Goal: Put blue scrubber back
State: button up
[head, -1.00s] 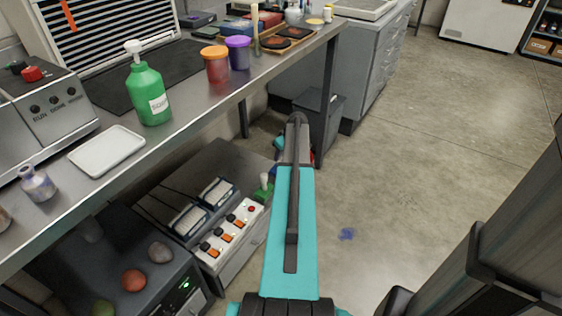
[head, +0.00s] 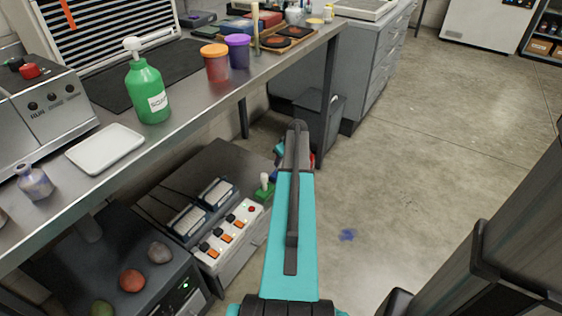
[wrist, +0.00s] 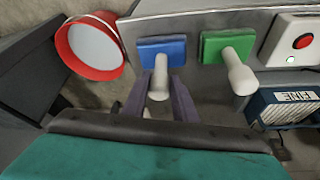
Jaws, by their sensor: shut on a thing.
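The blue scrubber (wrist: 162,49) has a flat blue head and a pale handle in the wrist view. My gripper (wrist: 162,92) is shut on its handle, with a dark finger on each side. The blue head is by the edge of a grey surface; I cannot tell whether it touches it. A green scrubber (wrist: 226,46) of the same kind is just to its right, apart from it. The green one also shows in the head view (head: 264,189), on the low unit. My arm hides the gripper and most or all of the blue scrubber in the head view.
A red-rimmed round container (wrist: 88,48) is left of the blue scrubber. A white box with a red button (wrist: 296,40) and a blue device (wrist: 288,106) are right of the green one. The workbench (head: 215,108) overhangs the low unit at left.

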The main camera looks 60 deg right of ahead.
jog(key=shift+f, duration=0.1)
jog(key=o, duration=1)
jog(key=p+v, duration=0.2)
jog(key=v, duration=1)
